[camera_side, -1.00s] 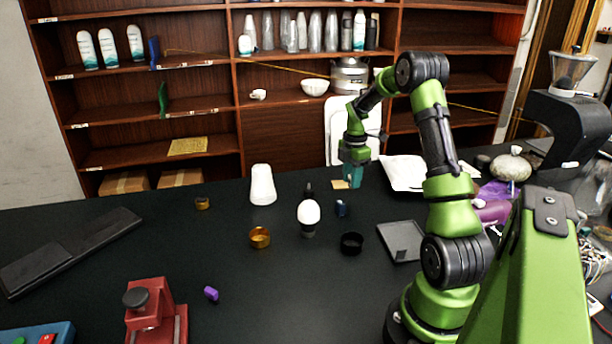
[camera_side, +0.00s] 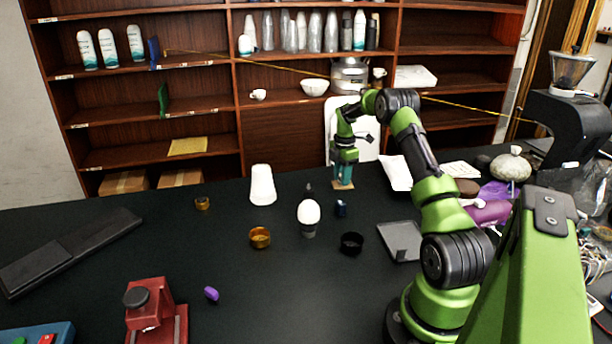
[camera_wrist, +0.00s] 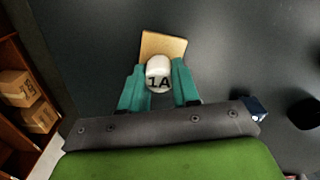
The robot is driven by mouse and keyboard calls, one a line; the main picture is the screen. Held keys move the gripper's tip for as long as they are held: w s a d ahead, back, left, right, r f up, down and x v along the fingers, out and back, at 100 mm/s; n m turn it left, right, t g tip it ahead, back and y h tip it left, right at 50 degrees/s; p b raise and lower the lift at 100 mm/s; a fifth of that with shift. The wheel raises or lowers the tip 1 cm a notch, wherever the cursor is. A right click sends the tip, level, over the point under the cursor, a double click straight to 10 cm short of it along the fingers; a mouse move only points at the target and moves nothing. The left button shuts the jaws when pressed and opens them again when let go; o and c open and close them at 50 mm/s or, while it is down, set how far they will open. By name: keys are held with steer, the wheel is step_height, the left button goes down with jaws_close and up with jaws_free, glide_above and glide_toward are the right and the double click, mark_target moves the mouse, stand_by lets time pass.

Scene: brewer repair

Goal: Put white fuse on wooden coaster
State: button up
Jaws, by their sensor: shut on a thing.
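The white fuse (camera_wrist: 158,72), marked "1A", is between the teal fingertips of my gripper (camera_wrist: 158,85) in the wrist view. My gripper is shut on it. The wooden coaster (camera_wrist: 163,44) lies on the black table just beyond and partly under the fuse in the wrist view. In the side view the coaster (camera_side: 343,185) shows at the foot of my gripper (camera_side: 342,182), near the table's back edge. The fuse is hidden by the fingers there. I cannot tell whether it touches the coaster.
A dark blue piece (camera_side: 341,208) stands near the coaster; it also shows in the wrist view (camera_wrist: 256,107). A white egg-shaped piece on a dark base (camera_side: 308,213), a black ring (camera_side: 351,243) and a white container (camera_side: 262,186) stand nearby. Shelves (camera_side: 240,100) rise behind the table.

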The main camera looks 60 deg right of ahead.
steer(key=shift+f, duration=0.1)
steer(key=o, duration=1)
steer(key=shift+o, duration=0.2)
step_height(320, 180, up, 12)
steer(key=a+r+m+t, duration=0.1)
steer(key=a+r+m, duration=0.1)
steer(key=a+r, duration=0.5)
steer(key=w+a+r+m+t, duration=0.1)
steer(key=a+r+m, duration=0.15)
steer(key=a, duration=0.85)
steer(key=a+r+m+t, duration=0.2)
steer(key=a+r, duration=0.3)
steer(key=a, duration=0.3)
steer(key=s+a+f+m+t+y, duration=0.1)
steer(key=s+a+m, duration=0.3)
steer(key=s+a, duration=0.3)
steer(key=s+a+f+m+t+y, duration=0.1)
steer(key=s+a+m, duration=0.4)
steer(key=a, duration=0.7)
steer(key=s+f+t, duration=0.1)
steer(key=s, duration=0.1)
steer(key=shift+s+f, duration=0.2)
steer(key=shift+s, duration=0.2)
